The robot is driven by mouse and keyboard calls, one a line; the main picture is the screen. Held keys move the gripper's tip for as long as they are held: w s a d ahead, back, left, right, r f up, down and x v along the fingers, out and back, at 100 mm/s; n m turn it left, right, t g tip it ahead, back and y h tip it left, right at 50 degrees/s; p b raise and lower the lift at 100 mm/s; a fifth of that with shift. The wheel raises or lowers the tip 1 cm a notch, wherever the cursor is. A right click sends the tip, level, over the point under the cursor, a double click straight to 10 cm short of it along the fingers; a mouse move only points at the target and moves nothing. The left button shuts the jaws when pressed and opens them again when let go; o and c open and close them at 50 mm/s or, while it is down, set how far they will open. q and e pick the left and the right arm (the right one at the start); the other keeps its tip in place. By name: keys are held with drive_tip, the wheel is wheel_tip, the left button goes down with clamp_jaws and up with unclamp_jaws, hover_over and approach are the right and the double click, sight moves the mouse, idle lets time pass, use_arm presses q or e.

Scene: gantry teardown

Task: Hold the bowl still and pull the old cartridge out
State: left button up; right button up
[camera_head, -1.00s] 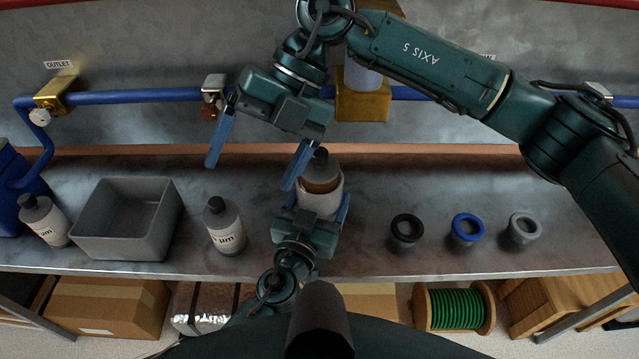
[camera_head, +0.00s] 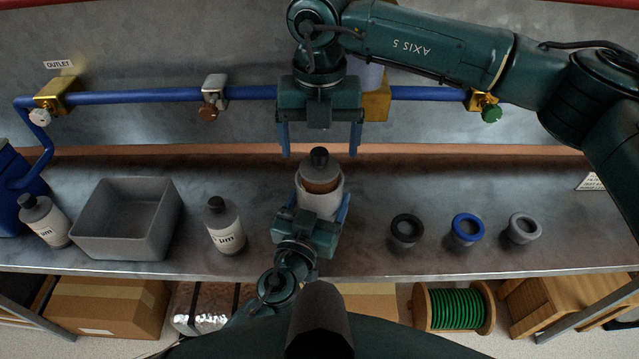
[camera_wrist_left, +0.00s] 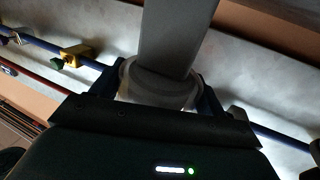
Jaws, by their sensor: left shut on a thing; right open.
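The pale bowl (camera_head: 320,203) stands on the bench at centre. The old cartridge (camera_head: 320,180), stained brown with a dark cap, sits in it and sticks out above its rim. My left gripper (camera_head: 319,207) is shut around the bowl's sides, coming from the front edge. My right gripper (camera_head: 320,152) is open, pointing down, with one finger on each side of the cap. The fingers look apart from it; their exact height is hard to tell.
A grey bin (camera_head: 112,248) and two labelled bottles, one at far left (camera_head: 45,223) and one beside the bin (camera_head: 224,230), stand left. Black (camera_head: 406,230), blue-rimmed (camera_head: 467,230) and grey (camera_head: 522,229) ringed cups stand right. A blue pipe (camera_head: 140,97) with valves runs along the wall behind.

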sight(319, 151)
drive_tip(key=shift+f, duration=2.6)
drive_tip(key=shift+c, duration=0.4)
drive_tip(key=c, duration=1.2)
drive_tip(key=shift+r, duration=1.2)
drive_tip(key=shift+c, duration=0.7)
drive_tip(key=shift+r, duration=2.55)
use_arm(q)
drive_tip(key=o, duration=1.2)
drive_tip(key=shift+r, duration=0.15)
